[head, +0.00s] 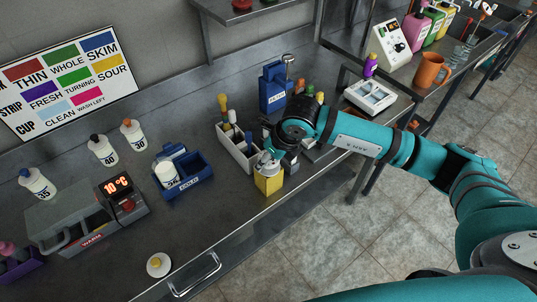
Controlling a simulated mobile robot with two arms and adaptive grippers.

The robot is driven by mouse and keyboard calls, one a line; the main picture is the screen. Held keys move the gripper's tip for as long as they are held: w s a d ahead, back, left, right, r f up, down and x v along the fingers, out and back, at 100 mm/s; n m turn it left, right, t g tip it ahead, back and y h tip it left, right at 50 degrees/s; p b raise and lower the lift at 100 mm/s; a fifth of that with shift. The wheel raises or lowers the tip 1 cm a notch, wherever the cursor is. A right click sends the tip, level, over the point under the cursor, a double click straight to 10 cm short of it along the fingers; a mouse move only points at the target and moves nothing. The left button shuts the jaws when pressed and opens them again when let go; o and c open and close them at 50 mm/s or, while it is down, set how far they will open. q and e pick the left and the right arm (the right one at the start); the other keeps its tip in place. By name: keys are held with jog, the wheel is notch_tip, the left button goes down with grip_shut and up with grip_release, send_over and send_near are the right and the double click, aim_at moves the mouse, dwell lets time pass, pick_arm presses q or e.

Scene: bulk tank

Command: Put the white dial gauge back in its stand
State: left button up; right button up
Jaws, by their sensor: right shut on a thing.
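My right gripper (272,158) reaches in from the right over the bench and is shut on a small pale thing, which seems to be the white dial gauge (267,162). The gripper and wrist hide much of it. The pale thing is at the top of a yellow open box (268,181), which may be its stand. I cannot tell whether it is inside the box or just above it. My left gripper is not in view.
A white caddy (237,153) with coloured handles stands left of the yellow box. A blue rack (184,184) holds a white cup. A white disc with a yellow knob (158,265) lies near the front edge. The bench between is clear.

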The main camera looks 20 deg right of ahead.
jog(key=o, duration=0.8)
jog(key=shift+f, duration=0.1)
jog(key=o, duration=0.4)
jog(key=shift+o, duration=0.3)
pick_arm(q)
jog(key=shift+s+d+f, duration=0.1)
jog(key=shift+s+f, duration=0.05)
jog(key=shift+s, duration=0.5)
pick_arm(e)
jog(key=shift+r, duration=0.2)
jog(key=shift+s+d+r, duration=0.1)
jog(key=shift+s+r, duration=0.05)
jog(key=shift+r, duration=0.2)
pick_arm(q)
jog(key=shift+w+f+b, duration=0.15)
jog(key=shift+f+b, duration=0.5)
jog(key=shift+b, duration=0.05)
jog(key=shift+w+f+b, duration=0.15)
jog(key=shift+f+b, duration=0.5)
jog(key=shift+b, duration=0.05)
pick_arm(e)
jog(key=v, duration=1.1)
